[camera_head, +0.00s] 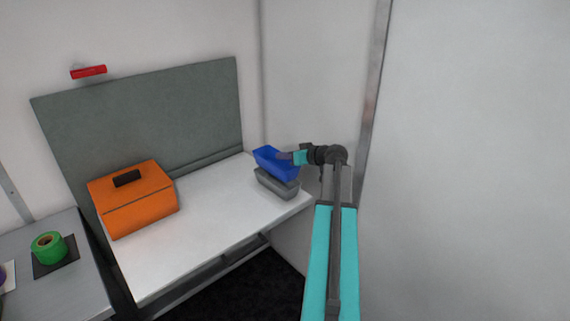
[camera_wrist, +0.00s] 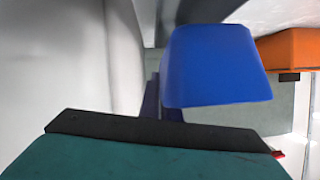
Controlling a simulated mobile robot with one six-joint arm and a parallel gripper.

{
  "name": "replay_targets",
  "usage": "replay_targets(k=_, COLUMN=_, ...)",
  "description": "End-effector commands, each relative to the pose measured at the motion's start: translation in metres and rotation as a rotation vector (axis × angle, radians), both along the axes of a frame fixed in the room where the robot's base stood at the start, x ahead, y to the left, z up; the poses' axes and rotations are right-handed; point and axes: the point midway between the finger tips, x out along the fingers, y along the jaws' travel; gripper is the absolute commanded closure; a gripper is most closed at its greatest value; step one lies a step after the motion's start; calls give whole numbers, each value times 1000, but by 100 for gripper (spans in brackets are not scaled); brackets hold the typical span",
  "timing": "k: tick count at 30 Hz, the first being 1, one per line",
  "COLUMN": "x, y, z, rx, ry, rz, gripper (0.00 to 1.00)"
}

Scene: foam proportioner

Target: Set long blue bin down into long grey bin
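The long blue bin (camera_head: 273,164) is at the right end of the white worktop, directly above the long grey bin (camera_head: 277,184). In the head view its lower edge overlaps the grey bin's top; I cannot tell whether they touch. The grey bin stands on the worktop near its right end. My gripper (camera_head: 286,157) is at the blue bin's right side and appears shut on its wall. In the wrist view the blue bin (camera_wrist: 213,68) fills the middle, and the fingertips are hidden behind it. The grey bin cannot be made out there.
An orange toolbox (camera_head: 136,205) stands on the left of the worktop (camera_head: 205,225), with clear surface between it and the bins. A grey-green panel (camera_head: 150,120) rises behind. A green tape roll (camera_head: 48,247) lies on a side table at left. A wall is close on the right.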

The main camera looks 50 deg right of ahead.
Motion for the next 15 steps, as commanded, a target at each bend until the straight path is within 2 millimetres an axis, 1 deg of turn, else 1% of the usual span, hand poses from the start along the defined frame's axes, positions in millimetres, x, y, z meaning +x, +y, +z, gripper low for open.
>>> replay_targets(k=5, x=0, y=0, z=-4, rx=1, ry=0, rz=0, gripper=100)
replay_targets(k=15, x=-1, y=0, z=-31, rx=1, ry=0, rz=-2, gripper=100)
